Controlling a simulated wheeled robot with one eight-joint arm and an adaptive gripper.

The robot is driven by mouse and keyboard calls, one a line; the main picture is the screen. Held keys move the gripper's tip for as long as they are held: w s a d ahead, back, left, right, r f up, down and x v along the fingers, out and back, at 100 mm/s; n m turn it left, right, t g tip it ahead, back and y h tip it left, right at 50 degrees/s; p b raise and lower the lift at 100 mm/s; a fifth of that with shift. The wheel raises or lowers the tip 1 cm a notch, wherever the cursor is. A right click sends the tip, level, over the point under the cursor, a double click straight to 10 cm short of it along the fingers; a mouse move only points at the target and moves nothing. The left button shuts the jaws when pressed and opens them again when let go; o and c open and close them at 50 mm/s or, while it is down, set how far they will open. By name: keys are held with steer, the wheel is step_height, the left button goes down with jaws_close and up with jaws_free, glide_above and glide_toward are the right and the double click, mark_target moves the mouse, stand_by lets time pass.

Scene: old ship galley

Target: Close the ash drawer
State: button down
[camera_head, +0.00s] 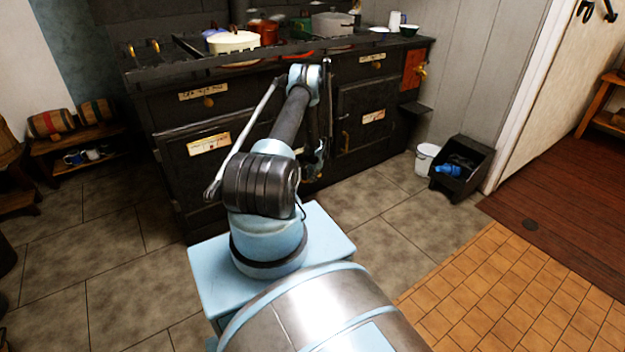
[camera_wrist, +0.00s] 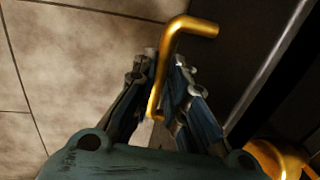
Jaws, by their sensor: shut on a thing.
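A black range (camera_head: 180,110) stands in front of me, with labelled drawers and doors. I cannot tell for certain which part of its front is the ash drawer. In the wrist view, a bent brass bar handle (camera_wrist: 165,68) runs between the fingers of my gripper (camera_wrist: 164,72), beside a dark front panel (camera_wrist: 250,45). My gripper is shut on this handle. In the head view, my gripper (camera_head: 320,158) hangs low, close to the range front, partly hidden by my arm. How far any drawer stands out is hidden there.
A round brass knob (camera_wrist: 280,160) shows at the lower right of the wrist view. A white bucket (camera_head: 427,158) and a black bin (camera_head: 463,168) with blue things in it stand right of the range. Pots (camera_head: 333,25) stand on top.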

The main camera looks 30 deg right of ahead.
steer(key=c, duration=1.6)
jaws_free()
steer(key=shift+r, duration=0.1)
step_height(320, 180, up, 12)
steer(key=s, duration=0.2)
steer(key=shift+s+f, duration=0.15)
steer(key=shift+f, duration=0.1)
steer(key=shift+d, duration=0.1)
